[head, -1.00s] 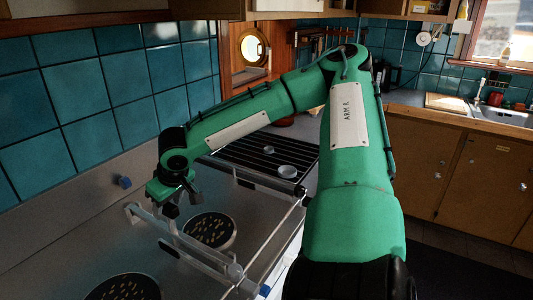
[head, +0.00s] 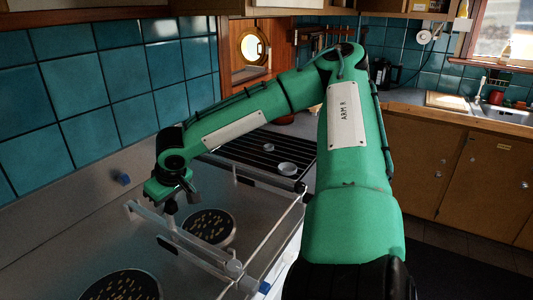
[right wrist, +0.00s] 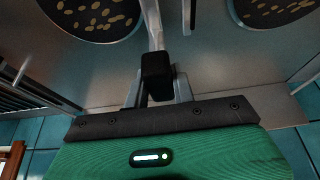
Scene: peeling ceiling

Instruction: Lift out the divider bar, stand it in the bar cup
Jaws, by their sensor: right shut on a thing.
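The divider bar (head: 203,250) is a pale grey bar running slantwise across the metal tray, between two dark round dishes. My right gripper (head: 171,208) is over the far left part of the bar. The bar seems still low, at tray-rim height. A small pale round cup (head: 287,169) stands on the black rack; I cannot tell if it is the bar cup. My left gripper is not in view.
One dish of yellowish pieces (head: 209,227) lies just right of the bar, another (head: 122,288) at the front left. The black rack (head: 262,155) lies beyond.

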